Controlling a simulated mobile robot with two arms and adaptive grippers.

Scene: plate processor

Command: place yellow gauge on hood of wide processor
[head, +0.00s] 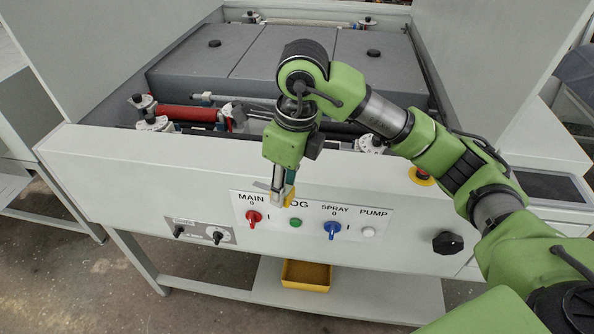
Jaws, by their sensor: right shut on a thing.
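The wide processor (130,160) fills the middle of the head view, with a white front panel and an open top. Grey lid sections (270,60), which look like its hood, lie across the back of the opening. My right gripper (281,192) points down in front of the control panel and is shut on a small yellow piece, apparently the yellow gauge (290,194). Most of the gauge is hidden by the fingers. The gripper is in front of and below the lid sections. My left gripper is not in view.
The control panel carries a red knob (254,216), a green button (296,223) and a blue knob (332,228). A red and yellow stop button (422,176) sits to the right. A yellow tray (306,275) rests on the lower shelf (380,300). Red rollers (185,113) lie inside the opening.

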